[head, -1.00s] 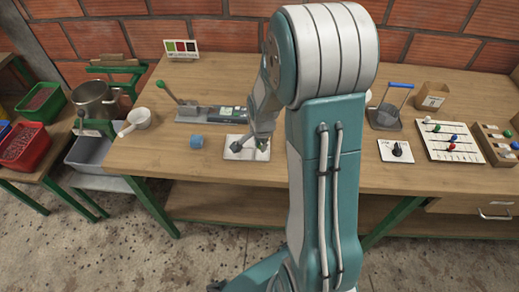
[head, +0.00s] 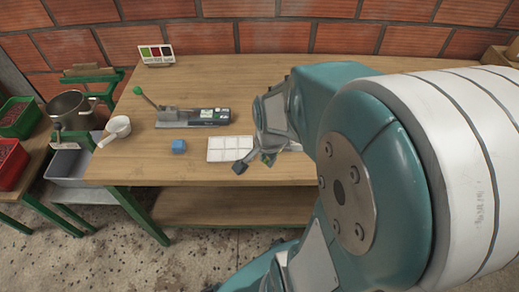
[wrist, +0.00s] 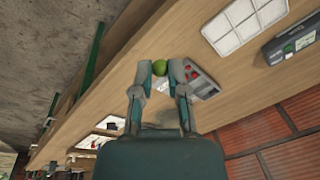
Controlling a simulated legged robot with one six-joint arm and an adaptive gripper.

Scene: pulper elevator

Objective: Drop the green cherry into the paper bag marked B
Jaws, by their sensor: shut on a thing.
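The green cherry (wrist: 160,67) is pinched between the fingertips of my gripper (wrist: 160,72) in the wrist view, held above the wooden bench. In the head view my gripper (head: 254,163) is at the right end of the white compartment tray (head: 217,152), over the bench's front part. The cherry cannot be made out there. A brown box-like thing (head: 495,55) shows at the far right edge of the head view, beyond my arm. No B mark can be read, so I cannot tell whether it is the paper bag.
A metal pot (head: 75,108) is farther left. A grey tray with red pieces (wrist: 201,82) shows behind my fingers. My arm hides the bench's right side.

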